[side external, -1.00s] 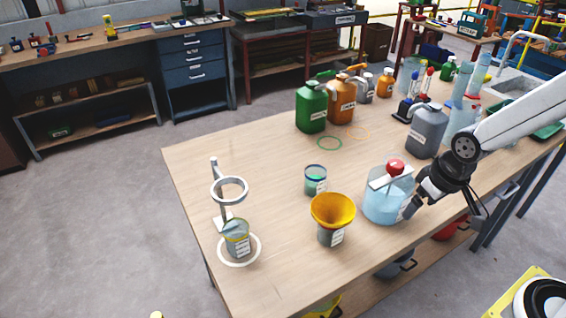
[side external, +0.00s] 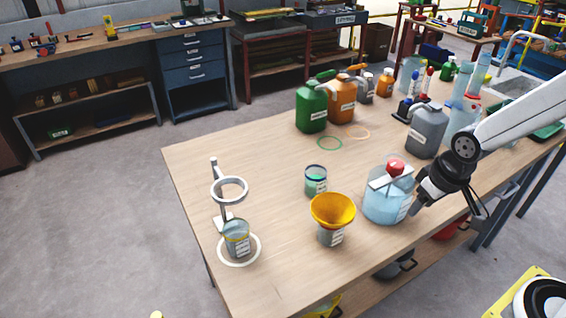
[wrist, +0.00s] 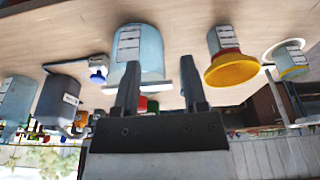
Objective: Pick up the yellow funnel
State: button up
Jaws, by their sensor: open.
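The yellow funnel (side external: 333,210) sits mouth-up on top of a grey labelled beaker (side external: 331,237) near the front of the table. In the wrist view the funnel (wrist: 232,69) appears upside down, to the right of my fingers. My gripper (wrist: 160,82) is open and empty, its two fingers apart. In the side view my gripper (side external: 420,203) is at the right, low beside the large light-blue jar (side external: 385,205). In the wrist view the fingers overlap this jar (wrist: 140,48); I cannot tell whether they touch it. The jar stands between my gripper and the funnel.
A small green-liquid jar (side external: 316,181) stands behind the funnel. A ring stand (side external: 229,188) with a beaker (side external: 237,239) is to the left. A grey jug (side external: 427,130), green jug (side external: 311,107) and orange jug (side external: 341,98) stand behind.

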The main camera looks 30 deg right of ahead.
jog(key=shift+w+v, duration=0.55)
jog(key=shift+v, duration=1.85)
jog(key=w+d+t, duration=0.3)
jog(key=w+t, duration=0.4)
jog(key=w, duration=0.3)
jog(key=a+n+y, duration=0.1)
jog(key=a+y, duration=0.6)
jog(key=y, duration=0.3)
notch_tip(320, 180, down, 9)
jog(key=shift+s+f+n+t, duration=0.25)
jog(key=shift+s+n+t, duration=0.05)
jog(key=shift+s+t, duration=0.1)
jog(key=shift+a, duration=0.1)
jog(key=shift+x, duration=1.3)
jog(key=shift+w, duration=0.1)
